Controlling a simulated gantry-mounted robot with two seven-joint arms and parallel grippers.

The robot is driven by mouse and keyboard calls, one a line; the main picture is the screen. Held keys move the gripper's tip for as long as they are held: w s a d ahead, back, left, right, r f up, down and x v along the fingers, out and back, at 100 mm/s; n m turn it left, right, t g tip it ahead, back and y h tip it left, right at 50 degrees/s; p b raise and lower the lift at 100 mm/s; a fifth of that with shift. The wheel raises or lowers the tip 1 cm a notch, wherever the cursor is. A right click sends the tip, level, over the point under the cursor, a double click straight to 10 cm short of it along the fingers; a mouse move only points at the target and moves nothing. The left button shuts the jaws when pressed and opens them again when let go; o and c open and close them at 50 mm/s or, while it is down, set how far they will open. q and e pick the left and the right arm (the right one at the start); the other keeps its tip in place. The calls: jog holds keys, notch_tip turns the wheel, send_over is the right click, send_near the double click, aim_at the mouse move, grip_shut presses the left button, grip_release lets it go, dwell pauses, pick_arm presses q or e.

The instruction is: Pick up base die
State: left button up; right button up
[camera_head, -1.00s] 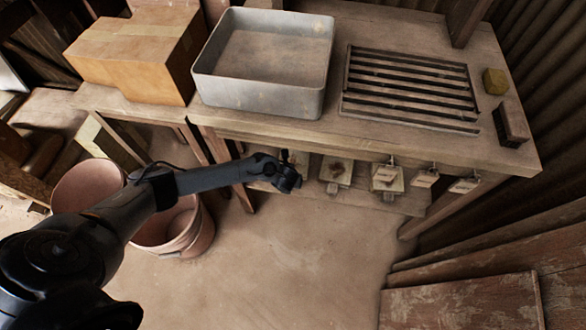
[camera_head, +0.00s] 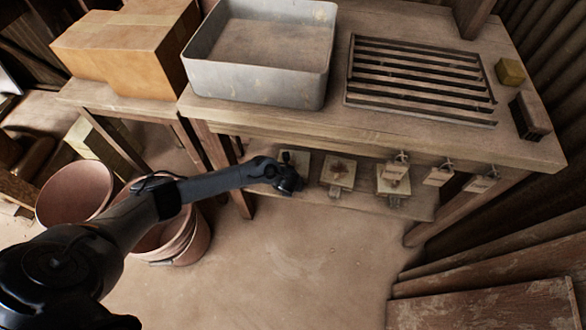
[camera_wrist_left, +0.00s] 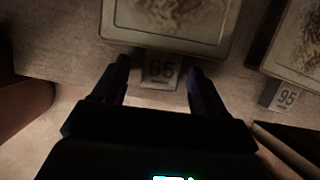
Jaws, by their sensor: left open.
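Several square, pale dies stand in a row on the low shelf under the bench. The leftmost die (camera_head: 298,158) is partly hidden by my left gripper (camera_head: 290,184). In the left wrist view a framed die (camera_wrist_left: 170,18) with a rough brown face lies ahead, with a tag reading 65 (camera_wrist_left: 160,71) at its near edge. My left gripper (camera_wrist_left: 158,72) is open and empty, its fingers either side of that tag in the picture; contact cannot be told. Another die (camera_wrist_left: 303,45) is at the right, with a tag reading 95 (camera_wrist_left: 286,97). No label says which is the base die.
The wooden bench (camera_head: 420,137) overhangs the shelf (camera_head: 350,201), and small tags (camera_head: 440,175) hang at its front edge. On it are a grey tray (camera_head: 255,88) and a slatted rack (camera_head: 420,80). Pinkish buckets (camera_head: 75,190) stand at left. The floor in front is clear.

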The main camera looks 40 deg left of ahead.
pick_arm(q)
jog(key=shift+c, duration=0.3)
grip_shut()
jog(key=shift+w+r, duration=0.1)
jog(key=shift+r, duration=0.05)
jog(key=shift+r, duration=0.1)
